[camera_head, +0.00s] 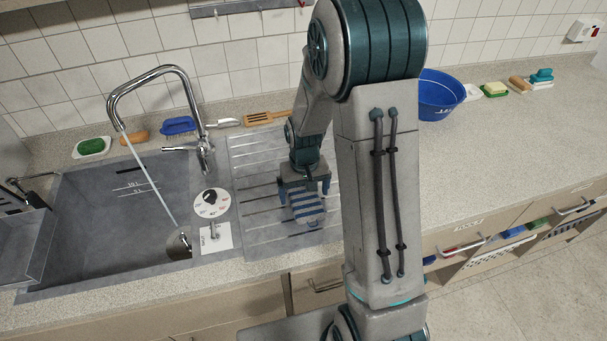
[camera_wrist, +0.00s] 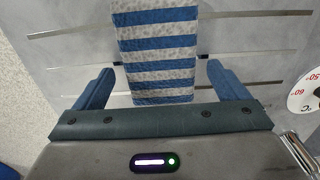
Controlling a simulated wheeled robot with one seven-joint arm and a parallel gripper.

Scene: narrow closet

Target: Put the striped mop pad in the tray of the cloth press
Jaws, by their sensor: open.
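The striped mop pad (camera_head: 308,205), with blue and grey-white bands, lies on the ribbed drainboard right of the sink. In the wrist view the pad (camera_wrist: 155,45) runs between my two blue fingers, with a gap on each side. My gripper (camera_head: 304,190) is open over it, pointing down. I cannot tell how far the fingertips are above the drainboard. A grey metal box with a lever (camera_head: 22,240) at the far left edge of the sink may be the cloth press; it is cut off by the frame, and its tray is not clearly seen.
The sink (camera_head: 100,220) has a tall faucet (camera_head: 155,75) with water running. A round dial (camera_head: 210,203) is beside the drainboard (camera_head: 255,205). A brush (camera_head: 178,125), wooden spatula (camera_head: 265,118) and soap dish (camera_head: 92,147) line the back. A blue bowl (camera_head: 440,97) stands right; the right counter front is clear.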

